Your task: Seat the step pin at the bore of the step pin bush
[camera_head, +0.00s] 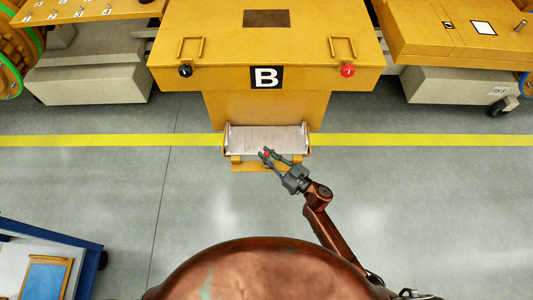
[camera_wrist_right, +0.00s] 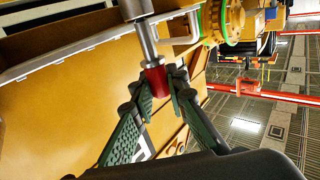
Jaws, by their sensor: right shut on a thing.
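My right gripper (camera_head: 267,154) is in front of the orange carrier marked B, over the pale ledge at its foot. It is shut on the red end of the step pin (camera_head: 267,153). In the right wrist view the fingers (camera_wrist_right: 161,92) close on the red part of the step pin (camera_wrist_right: 155,78). A grey metal shaft runs up from it to a thicker metal piece at the top edge; I cannot tell whether that piece belongs to the pin. I cannot make out the step pin bush or its bore. My left gripper is not in view.
The carrier (camera_head: 220,78) has two handles, a black knob (camera_head: 185,71) and a red knob (camera_head: 348,70). The pale ledge (camera_head: 268,139) projects at its foot. Other orange carriers stand left and right. A blue-edged cart (camera_head: 85,262) is at lower left. Grey floor between is clear.

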